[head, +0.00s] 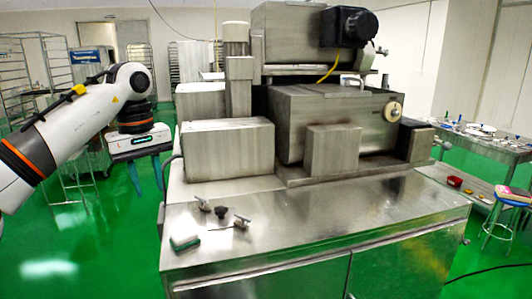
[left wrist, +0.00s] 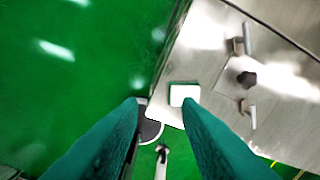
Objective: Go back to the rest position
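My left gripper (head: 148,178) hangs from the white arm at the left of the head view, fingers pointing down. It is over the green floor, just left of the steel machine (head: 230,152), and apart from it. In the left wrist view its two teal fingers (left wrist: 160,103) stand apart with nothing gripped between them. The white and green sponge (head: 185,241) lies on the machine's steel top, near its left edge. It also shows in the left wrist view (left wrist: 182,94), beside a fingertip but seemingly well below it. My right gripper is not in view.
Two metal clamp-like parts and a black knob (head: 222,212) are on the steel top behind the sponge. A wire rack (head: 70,150) stands behind my left arm. A side table (head: 490,140) and a stool (head: 510,197) are at the right. Open green floor lies at left.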

